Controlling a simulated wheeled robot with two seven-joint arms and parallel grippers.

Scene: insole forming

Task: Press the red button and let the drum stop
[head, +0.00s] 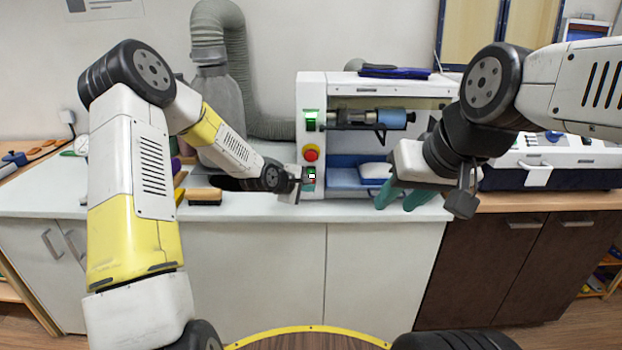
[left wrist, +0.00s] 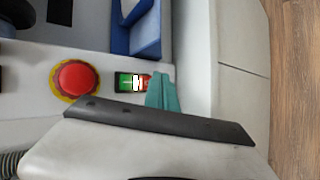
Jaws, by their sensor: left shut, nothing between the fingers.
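The white machine (head: 311,85) stands on the counter, with a horizontal drum (head: 365,118) in its upper opening. Whether the drum turns cannot be told. A round red button on a yellow ring (head: 311,153) is on its front panel and also shows in the left wrist view (left wrist: 77,80). Below it is a small green-and-red switch (head: 311,175), also in the left wrist view (left wrist: 133,82). My left gripper (left wrist: 160,88) is shut and empty, its teal fingertips beside the switch's red end; contact cannot be told. My right gripper (head: 400,198) is open, teal fingers apart, before the machine's lower opening.
A grey hose (head: 236,50) rises behind the machine at the left. A wooden brush (head: 204,196) lies on the counter (head: 250,207) left of my left gripper. Another white device (head: 545,160) stands at the right. A dark blue item (head: 395,72) lies on the machine's top.

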